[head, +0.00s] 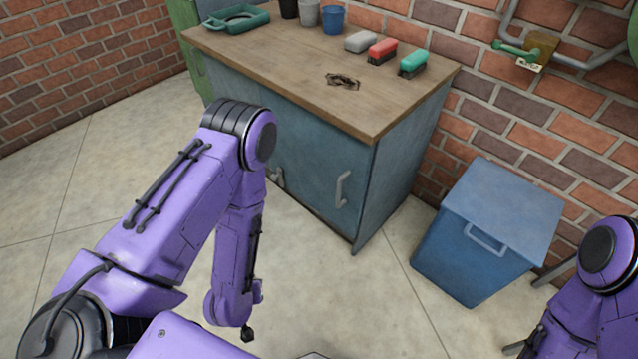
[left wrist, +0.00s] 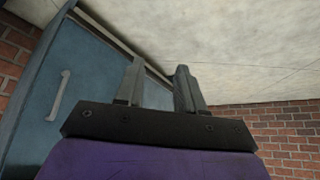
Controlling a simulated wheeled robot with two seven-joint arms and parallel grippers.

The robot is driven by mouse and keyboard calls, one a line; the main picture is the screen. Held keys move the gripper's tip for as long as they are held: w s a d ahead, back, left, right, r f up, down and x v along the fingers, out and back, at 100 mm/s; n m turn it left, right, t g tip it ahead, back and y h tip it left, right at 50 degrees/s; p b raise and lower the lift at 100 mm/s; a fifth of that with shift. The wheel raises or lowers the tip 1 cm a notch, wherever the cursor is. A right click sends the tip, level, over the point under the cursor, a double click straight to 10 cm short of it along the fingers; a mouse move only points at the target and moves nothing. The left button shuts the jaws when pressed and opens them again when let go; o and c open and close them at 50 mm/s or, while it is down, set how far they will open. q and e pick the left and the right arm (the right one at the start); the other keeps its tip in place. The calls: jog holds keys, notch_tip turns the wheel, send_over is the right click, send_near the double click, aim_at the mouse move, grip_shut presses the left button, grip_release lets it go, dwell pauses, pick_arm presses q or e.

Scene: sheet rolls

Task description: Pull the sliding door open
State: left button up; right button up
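The blue cabinet (head: 312,150) has a front door panel (head: 318,168) with a pale upright bar handle (head: 342,188). My left arm hides much of the cabinet front. In the left wrist view, the blue door (left wrist: 90,75) and a handle (left wrist: 58,96) are at the left. My left gripper (left wrist: 160,88) has its two fingers apart with nothing between them, clear of that handle. The head view does not show its fingers clearly. My right gripper is not in view.
A blue lidded bin (head: 480,245) stands right of the cabinet, near my right arm. The wooden top (head: 290,75) holds a green tray (head: 236,18), cups and several brushes. Brick walls (head: 530,105) stand behind. Bare floor (head: 125,165) lies left of the cabinet.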

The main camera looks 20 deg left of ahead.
pick_arm(q)
jog(key=w+d+f+m+t+h+b, duration=0.1)
jog(key=w+d+f+m+t+b, duration=0.2)
jog(key=w, duration=0.5)
jog(key=w+f+t+h+b, duration=0.1)
jog(key=w+f+t+b, duration=0.2)
jog(key=w+b, duration=0.45)
jog(key=m+t+h+b, duration=0.4)
jog(key=t+b, duration=0.2)
jog(key=t, duration=0.1)
send_near(338, 188)
jog(key=w, duration=0.3)
jog(key=w+d, duration=0.1)
jog(key=w, duration=0.5)
jog(key=shift+w+d+r+b, duration=0.2)
jog(key=shift+w+d+b, duration=0.05)
jog(key=shift+b, duration=0.05)
jog(key=shift+w+d+r, duration=0.1)
jog(key=shift+w+d, duration=0.05)
jog(key=shift+w, duration=0.45)
grip_shut()
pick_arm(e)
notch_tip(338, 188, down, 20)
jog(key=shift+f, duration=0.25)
